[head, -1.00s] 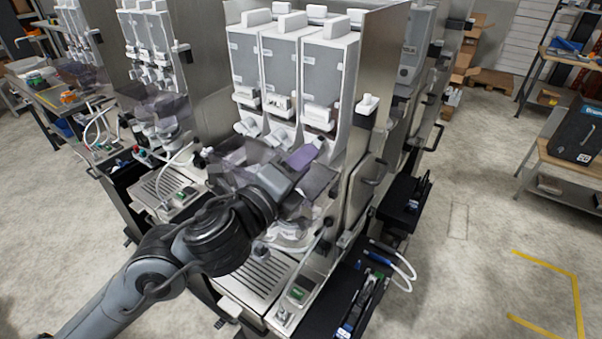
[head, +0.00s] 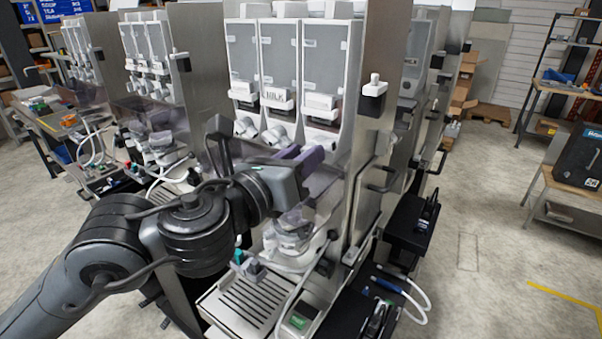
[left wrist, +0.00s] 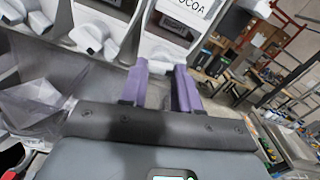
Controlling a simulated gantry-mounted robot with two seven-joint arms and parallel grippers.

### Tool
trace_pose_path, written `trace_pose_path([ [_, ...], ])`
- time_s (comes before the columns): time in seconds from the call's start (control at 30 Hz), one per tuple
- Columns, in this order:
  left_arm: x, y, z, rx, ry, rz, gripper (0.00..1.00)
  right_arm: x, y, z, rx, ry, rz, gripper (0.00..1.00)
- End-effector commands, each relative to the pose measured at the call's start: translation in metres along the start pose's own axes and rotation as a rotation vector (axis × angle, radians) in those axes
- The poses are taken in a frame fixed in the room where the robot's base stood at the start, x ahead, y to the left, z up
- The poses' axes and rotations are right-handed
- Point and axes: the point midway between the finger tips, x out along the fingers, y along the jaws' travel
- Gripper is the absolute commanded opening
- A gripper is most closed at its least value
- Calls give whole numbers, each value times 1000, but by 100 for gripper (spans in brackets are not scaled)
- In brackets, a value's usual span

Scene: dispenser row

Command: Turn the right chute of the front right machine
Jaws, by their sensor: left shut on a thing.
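The front right machine (head: 325,62) stands in the middle of the head view, with three grey-windowed canisters side by side. White chutes hang below them; the left chute (head: 246,127) and middle chute (head: 274,134) show clearly. The right chute (head: 318,138) is partly hidden behind my left gripper (head: 300,156). In the left wrist view my purple fingers (left wrist: 160,90) are a little apart, below the canister labelled COCOA (left wrist: 190,8), and shut on the right chute, of which little shows. The middle chute (left wrist: 90,36) hangs free to their left. My right gripper is not in view.
Below the chutes are clear bowls (head: 292,236) and a drip tray (head: 240,304). A steel side panel (head: 372,125) stands close to the right of the gripper. Another machine (head: 150,50) stands to the left.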

Motion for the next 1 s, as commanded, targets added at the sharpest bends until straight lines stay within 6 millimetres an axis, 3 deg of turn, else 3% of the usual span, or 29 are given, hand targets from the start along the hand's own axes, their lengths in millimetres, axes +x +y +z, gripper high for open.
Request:
trace_pose_path([
  [0.1, 0, 1, -4, 112, -2, 0, 1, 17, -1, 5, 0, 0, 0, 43],
  [0.5, 0, 1, -3, 477, -1, 0, 1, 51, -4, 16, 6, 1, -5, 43],
  [1.0, 0, 1, -1, 734, 0, -1, 1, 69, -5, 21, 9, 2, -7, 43],
])
